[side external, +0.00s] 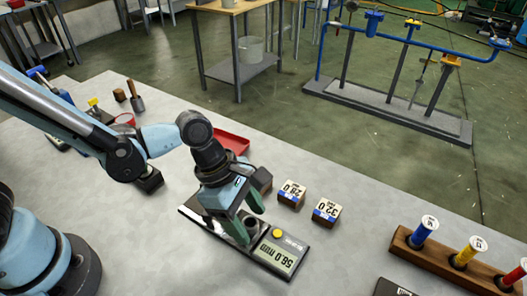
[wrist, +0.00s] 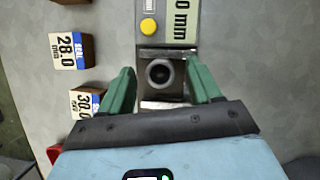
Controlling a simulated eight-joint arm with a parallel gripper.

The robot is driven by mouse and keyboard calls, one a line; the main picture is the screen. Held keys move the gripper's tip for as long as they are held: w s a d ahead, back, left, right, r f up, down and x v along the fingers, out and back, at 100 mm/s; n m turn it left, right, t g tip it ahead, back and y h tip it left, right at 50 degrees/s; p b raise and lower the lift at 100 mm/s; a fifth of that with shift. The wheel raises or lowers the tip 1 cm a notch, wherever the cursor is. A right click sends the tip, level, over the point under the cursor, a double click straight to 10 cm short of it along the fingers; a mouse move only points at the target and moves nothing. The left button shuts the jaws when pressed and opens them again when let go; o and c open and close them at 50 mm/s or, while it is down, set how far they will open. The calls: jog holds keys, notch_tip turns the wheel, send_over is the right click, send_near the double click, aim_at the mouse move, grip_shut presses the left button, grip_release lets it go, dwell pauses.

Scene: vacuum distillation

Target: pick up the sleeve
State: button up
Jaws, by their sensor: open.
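A dark round sleeve (wrist: 161,72) with an open bore sits on the measuring device, its bore facing up toward the wrist camera. The device has a yellow button (wrist: 149,27) and a display; in the side view the display (side external: 276,257) appears to read 56.0 mm. My gripper (wrist: 162,88) is open, with a green finger on each side of the sleeve and a visible gap to both. In the side view my gripper (side external: 246,222) is low over the device, and its fingers partly hide the sleeve.
Labelled blocks, 28.0 mm (side external: 291,193) and 32.0 (side external: 327,211), stand beside the device; a 30.0 mm block (wrist: 86,102) is close to a finger. A red tray (side external: 232,142) lies behind. A wooden rack (side external: 445,262) with coloured plugs is at right.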

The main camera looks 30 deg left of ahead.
jog(key=c, duration=1.2)
grip_shut()
